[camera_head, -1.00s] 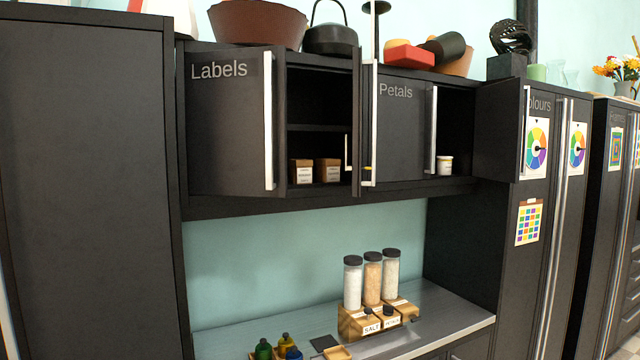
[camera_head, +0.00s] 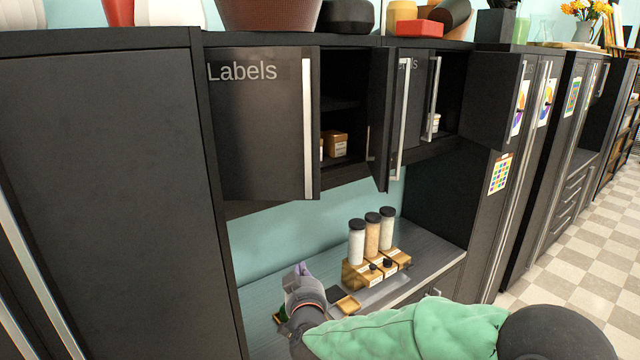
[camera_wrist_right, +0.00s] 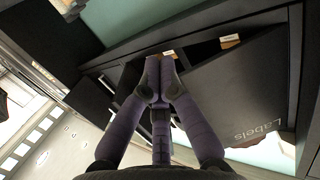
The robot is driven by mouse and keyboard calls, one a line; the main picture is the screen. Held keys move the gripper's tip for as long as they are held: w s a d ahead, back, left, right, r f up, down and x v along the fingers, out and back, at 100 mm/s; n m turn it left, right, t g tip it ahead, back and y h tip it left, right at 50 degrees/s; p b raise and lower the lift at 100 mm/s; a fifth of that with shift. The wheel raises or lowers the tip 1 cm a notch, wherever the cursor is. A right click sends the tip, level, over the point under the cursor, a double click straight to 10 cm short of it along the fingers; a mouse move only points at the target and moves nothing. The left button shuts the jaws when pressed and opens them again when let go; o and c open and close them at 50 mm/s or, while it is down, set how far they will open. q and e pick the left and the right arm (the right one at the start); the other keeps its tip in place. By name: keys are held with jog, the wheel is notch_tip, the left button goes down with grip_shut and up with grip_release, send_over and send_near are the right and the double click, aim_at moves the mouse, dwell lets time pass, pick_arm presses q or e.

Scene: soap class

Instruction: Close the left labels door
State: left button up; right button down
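The left Labels door (camera_head: 255,135) is a dark panel with grey lettering and a vertical silver handle (camera_head: 307,125) at its right edge. It stands ajar, swung out from the cabinet. It also shows in the right wrist view (camera_wrist_right: 240,95), with its lettering upside down. The cabinet's other door (camera_head: 381,120) stands open to the right. My right gripper (camera_head: 300,270) is below the left door, above the counter, apart from the handle in the head view. In the wrist view its purple fingers (camera_wrist_right: 161,78) are drawn together with nothing between them. My left gripper is out of view.
Small wooden boxes (camera_head: 336,145) sit inside the open cabinet. A wooden rack with several dark-capped jars (camera_head: 372,235) stands on the grey counter (camera_head: 430,245). A tall dark cabinet (camera_head: 100,180) closes off the left side. Bowls and pots stand on top.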

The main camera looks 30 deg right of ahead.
notch_tip(320, 180, up, 12)
jog(key=s+d+m+h+p, duration=0.2)
jog(key=s+d+h+p, duration=0.1)
jog(key=p, duration=0.3)
send_near(318, 195)
jog(key=shift+t, duration=0.3)
jog(key=x, duration=0.7)
jog(key=shift+d+f, duration=0.15)
jog(key=shift+f, duration=0.05)
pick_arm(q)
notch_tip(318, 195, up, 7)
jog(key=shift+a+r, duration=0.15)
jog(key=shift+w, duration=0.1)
